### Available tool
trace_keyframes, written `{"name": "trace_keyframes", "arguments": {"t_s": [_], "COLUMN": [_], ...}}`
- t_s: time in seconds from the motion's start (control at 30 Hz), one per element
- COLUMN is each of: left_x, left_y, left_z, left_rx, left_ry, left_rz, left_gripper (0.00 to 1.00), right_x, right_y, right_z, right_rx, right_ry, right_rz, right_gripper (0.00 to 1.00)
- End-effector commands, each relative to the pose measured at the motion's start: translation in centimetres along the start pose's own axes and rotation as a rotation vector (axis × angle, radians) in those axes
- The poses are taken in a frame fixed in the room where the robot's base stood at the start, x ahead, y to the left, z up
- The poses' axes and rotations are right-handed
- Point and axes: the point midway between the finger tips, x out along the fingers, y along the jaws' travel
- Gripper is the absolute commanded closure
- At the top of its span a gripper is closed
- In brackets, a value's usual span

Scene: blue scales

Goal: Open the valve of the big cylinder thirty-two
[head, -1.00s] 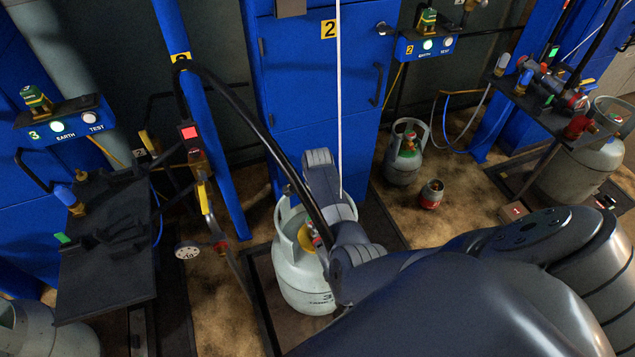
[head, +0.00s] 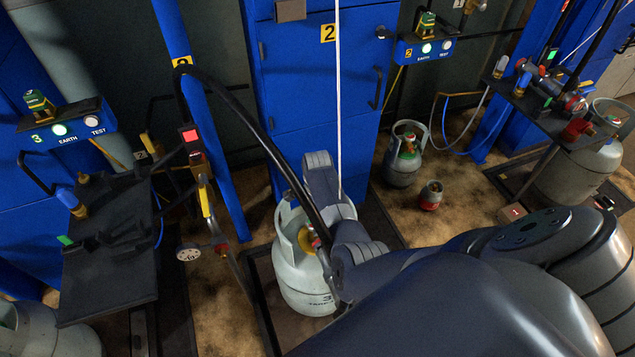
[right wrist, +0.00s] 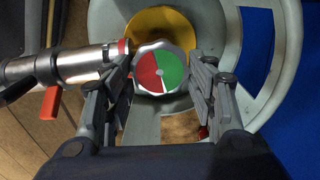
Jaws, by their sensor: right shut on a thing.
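The big pale grey cylinder (head: 300,283) stands on the floor scale in the middle of the head view, its collar partly hidden by my right arm. In the right wrist view its round valve knob (right wrist: 160,68), half red and half green with a silver rim, faces the camera. My right gripper (right wrist: 162,75) has a finger on each side of the knob and is shut on it. A yellow disc (right wrist: 160,30) shows behind the knob. A metal filling coupling (right wrist: 75,65) with a red lever (right wrist: 50,102) sits left of the knob. My left gripper is out of view.
A black hose (head: 255,125) arches from the blue post (head: 212,140) down to the cylinder. A dark shelf (head: 110,270) stands at left. A smaller grey cylinder (head: 402,170) and a little red-and-grey one (head: 431,197) stand behind at right. A blue cabinet (head: 315,95) stands behind the scale.

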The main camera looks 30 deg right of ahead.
Motion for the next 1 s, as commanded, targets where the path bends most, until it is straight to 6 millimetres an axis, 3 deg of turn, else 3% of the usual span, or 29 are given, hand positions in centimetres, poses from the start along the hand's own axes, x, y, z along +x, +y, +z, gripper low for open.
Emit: {"name": "trace_keyframes", "arguments": {"t_s": [0.4,1.0], "left_x": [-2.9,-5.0], "left_y": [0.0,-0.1], "left_z": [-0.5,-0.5], "left_rx": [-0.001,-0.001], "left_ry": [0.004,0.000], "left_rz": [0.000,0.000], "left_gripper": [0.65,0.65], "right_x": [-0.2,-0.1], "right_y": [-0.1,-0.3], "right_z": [0.0,0.2], "right_rx": [-0.373,-0.943], "right_ry": [0.001,0.000], "right_rz": [0.004,0.003], "right_gripper": [0.72,0.72]}}
